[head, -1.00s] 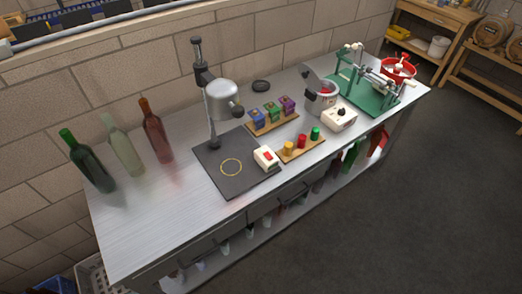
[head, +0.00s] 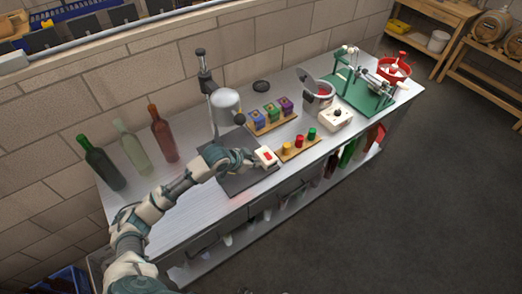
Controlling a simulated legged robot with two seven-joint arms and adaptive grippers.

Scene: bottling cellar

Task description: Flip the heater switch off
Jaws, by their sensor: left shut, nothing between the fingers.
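A small white box with a red switch (head: 266,157) sits at the right edge of the dark base plate (head: 241,186) of a stand. The stand carries a grey cylindrical head (head: 226,104) on an upright post. My left gripper (head: 252,161) is shut and empty, with its fingertips close to the left side of the white box. I cannot tell whether they touch it, or which way the switch is set. My left arm hides much of the base plate. A second white box with a black knob (head: 336,117) stands next to a metal pot (head: 317,94). My right gripper is not in view.
Three bottles (head: 162,135) stand at the left against the wall. A wooden block with red, yellow and green caps (head: 299,148) is just right of the switch box. Behind it is a rack of coloured blocks (head: 271,116). A green-based machine (head: 370,95) stands at far right.

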